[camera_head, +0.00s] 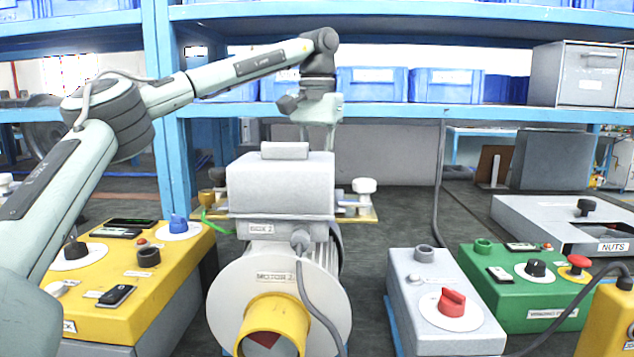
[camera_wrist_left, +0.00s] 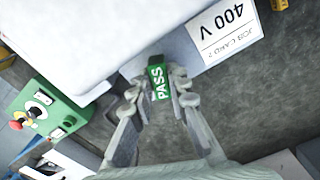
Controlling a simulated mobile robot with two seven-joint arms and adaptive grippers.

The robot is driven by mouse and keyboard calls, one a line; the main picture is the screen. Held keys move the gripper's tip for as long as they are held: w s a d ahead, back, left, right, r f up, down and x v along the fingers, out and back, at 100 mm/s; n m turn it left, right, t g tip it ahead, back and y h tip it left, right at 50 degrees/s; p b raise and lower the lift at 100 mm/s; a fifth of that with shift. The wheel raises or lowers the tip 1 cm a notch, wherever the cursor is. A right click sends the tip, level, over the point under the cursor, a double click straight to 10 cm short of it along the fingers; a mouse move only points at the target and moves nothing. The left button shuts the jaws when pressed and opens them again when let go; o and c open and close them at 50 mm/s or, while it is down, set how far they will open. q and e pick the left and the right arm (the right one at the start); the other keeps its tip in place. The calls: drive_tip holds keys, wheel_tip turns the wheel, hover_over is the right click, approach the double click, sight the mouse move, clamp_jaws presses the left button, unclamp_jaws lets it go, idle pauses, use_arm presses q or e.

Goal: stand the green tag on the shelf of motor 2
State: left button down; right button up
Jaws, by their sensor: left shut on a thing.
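My left gripper (camera_wrist_left: 160,104) is shut on the green tag (camera_wrist_left: 157,80), marked PASS, and holds it between its fingertips in the left wrist view. In the head view the left gripper (camera_head: 318,112) points down behind the grey box on motor 2 (camera_head: 275,285); its fingertips and the tag are hidden there. In the wrist view a large pale body lies close beside the tag, and a white job card 2 (camera_wrist_left: 228,27) marked 400 V is to its right. I cannot clearly make out the shelf or whether the tag touches it. My right gripper is not in view.
A yellow control box (camera_head: 115,310) stands left of the motor. A grey box with a red knob (camera_head: 420,280) and a green box (camera_head: 510,275) stand to the right. A blue rack upright (camera_head: 165,120) is near my left arm. A cable (camera_head: 310,290) hangs over the motor front.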

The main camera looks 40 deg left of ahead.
use_arm(q)
drive_tip(key=shift+f, duration=0.2)
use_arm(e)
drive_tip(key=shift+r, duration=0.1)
use_arm(q)
drive_tip(key=c, duration=1.5)
unclamp_jaws()
drive_tip(key=shift+o, duration=0.2)
drive_tip(key=shift+r, duration=0.35)
wheel_tip(320, 180, up, 6)
drive_tip(key=shift+f+p, duration=0.15)
drive_tip(key=shift+p, duration=0.5)
drive_tip(key=shift+r, duration=0.7)
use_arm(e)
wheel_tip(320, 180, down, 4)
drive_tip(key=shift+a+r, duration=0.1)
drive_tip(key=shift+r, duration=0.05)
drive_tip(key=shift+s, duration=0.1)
